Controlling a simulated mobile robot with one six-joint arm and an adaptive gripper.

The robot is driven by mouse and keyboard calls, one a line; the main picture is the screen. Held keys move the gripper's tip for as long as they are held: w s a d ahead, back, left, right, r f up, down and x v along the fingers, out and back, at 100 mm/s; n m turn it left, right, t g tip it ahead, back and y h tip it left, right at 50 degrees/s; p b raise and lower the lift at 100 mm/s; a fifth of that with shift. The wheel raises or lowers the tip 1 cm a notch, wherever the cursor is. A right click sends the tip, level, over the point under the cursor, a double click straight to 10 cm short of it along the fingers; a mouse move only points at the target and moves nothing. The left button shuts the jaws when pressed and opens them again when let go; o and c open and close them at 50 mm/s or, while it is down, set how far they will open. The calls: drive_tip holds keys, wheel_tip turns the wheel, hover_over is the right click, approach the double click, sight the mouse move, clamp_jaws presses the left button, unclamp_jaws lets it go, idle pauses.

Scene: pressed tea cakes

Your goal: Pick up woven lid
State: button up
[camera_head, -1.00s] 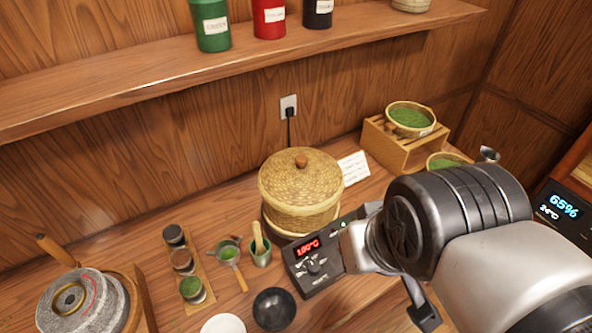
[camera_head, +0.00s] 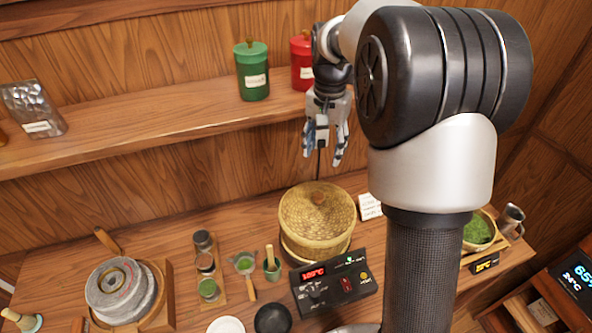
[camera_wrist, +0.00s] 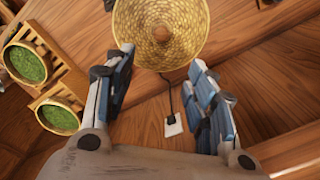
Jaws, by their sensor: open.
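The woven lid (camera_head: 326,207) is a round, straw-coloured cover with a brown wooden knob (camera_head: 318,197) on top. It sits on a woven steamer base (camera_head: 316,250) on the wooden counter. My gripper (camera_head: 322,160) hangs above the lid, fingers pointing down, apart from it and toward the wall. In the wrist view the lid (camera_wrist: 160,22) fills the top middle and its knob (camera_wrist: 161,34) shows plainly. My gripper's fingers (camera_wrist: 162,90) are spread wide with nothing between them; the knob lies beyond the fingertips.
A control panel (camera_head: 335,285) stands in front of the steamer. A stone mill (camera_head: 122,289), small jars and bowls are to the left. A shelf (camera_head: 150,125) with canisters runs along the wall behind. Baskets of green tea (camera_wrist: 27,62) stand on racks beside the steamer.

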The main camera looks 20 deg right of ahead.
drive_tip(key=b, duration=0.2)
hover_over(319, 195)
drive_tip(key=f, duration=1.2)
drive_tip(key=shift+w+d+f, duration=0.1)
drive_tip(key=shift+w+d, duration=0.1)
drive_tip(key=f, duration=0.4)
drive_tip(key=shift+s+a+f, duration=0.3)
drive_tip(key=shift+f, duration=0.45)
clamp_jaws()
